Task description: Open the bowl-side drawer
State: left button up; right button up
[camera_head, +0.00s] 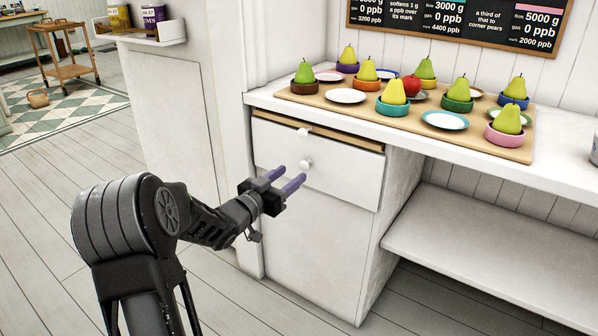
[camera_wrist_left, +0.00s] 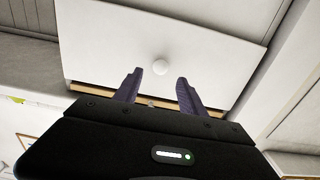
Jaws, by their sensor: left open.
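A white drawer front (camera_head: 345,172) with a round white knob (camera_head: 306,164) is in the cabinet below the counter. In the left wrist view the knob (camera_wrist_left: 160,67) appears in line with the gap between the fingertips (camera_wrist_left: 159,76). Contact is not visible. My right gripper is not in view.
The counter above bears a wooden board (camera_head: 515,152) with pears in coloured bowls, small plates and a red apple (camera_head: 411,85). An open shelf (camera_head: 490,255) lies right of the cabinet. A wall ledge (camera_head: 150,38) holds tins at left.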

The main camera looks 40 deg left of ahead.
aim_at(302, 166)
pick_arm(q)
jog(key=w+b, duration=0.1)
jog(key=w, duration=0.4)
grip_shut()
dwell(0.5)
jog(key=shift+a, duration=0.1)
dwell(0.8)
